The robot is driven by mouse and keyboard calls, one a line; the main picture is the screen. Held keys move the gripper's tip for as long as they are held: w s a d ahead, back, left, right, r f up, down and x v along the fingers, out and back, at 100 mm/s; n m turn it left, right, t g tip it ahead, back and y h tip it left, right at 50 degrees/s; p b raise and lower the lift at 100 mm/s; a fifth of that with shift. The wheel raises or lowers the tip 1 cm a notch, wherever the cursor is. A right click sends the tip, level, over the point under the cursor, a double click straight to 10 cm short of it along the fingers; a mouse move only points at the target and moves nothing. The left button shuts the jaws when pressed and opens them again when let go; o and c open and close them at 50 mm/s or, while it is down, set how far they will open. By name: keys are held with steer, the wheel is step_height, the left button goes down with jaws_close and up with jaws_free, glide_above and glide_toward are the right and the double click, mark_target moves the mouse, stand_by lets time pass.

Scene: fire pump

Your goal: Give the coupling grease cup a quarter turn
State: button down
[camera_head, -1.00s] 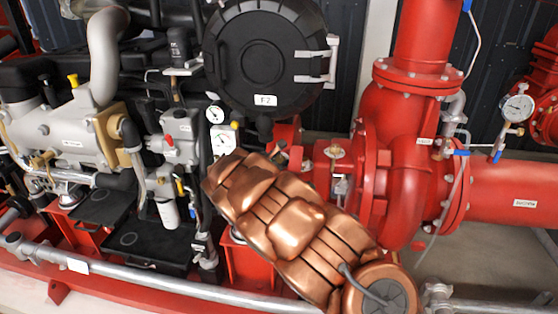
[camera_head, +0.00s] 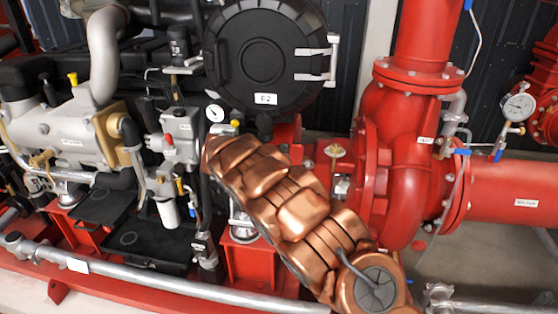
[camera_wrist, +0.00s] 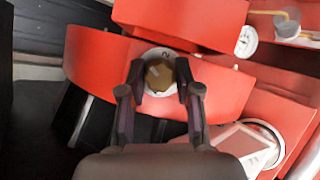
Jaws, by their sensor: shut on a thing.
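The grease cup (camera_wrist: 159,75) shows in the wrist view as a small brass, faceted cap. It sits on a round white dial (camera_wrist: 164,54) with a dark mark at its far edge, set in red metalwork (camera_wrist: 97,58). My gripper (camera_wrist: 160,80) has one dark finger on each side of the cup, shut on it. In the head view my copper-coloured arm hides both the gripper and the cup.
The red pump casing (camera_head: 408,190) stands right of my arm, with a brass fitting (camera_head: 337,151) between them. A round black housing (camera_head: 262,58) stands above the arm. A silver pipe (camera_head: 130,272) runs along the front. A pale square panel (camera_wrist: 243,142) lies right of my fingers.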

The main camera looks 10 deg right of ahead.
steer(key=m+g+y+b, duration=0.1)
steer(key=m+g, duration=0.1)
steer(key=m, duration=0.2)
steer(key=shift+m, duration=0.4)
stand_by(0.4)
steer(key=c, duration=0.8)
jaws_free()
steer(key=shift+r, duration=0.1)
steer(key=s+a+r, duration=0.1)
steer(key=s+a, duration=0.3)
steer(key=a, duration=0.2)
steer(key=s+a+r, duration=0.2)
steer(key=s+a, duration=0.2)
steer(key=a, duration=0.3)
steer(key=shift+a, duration=0.3)
steer(key=shift+r, duration=0.1)
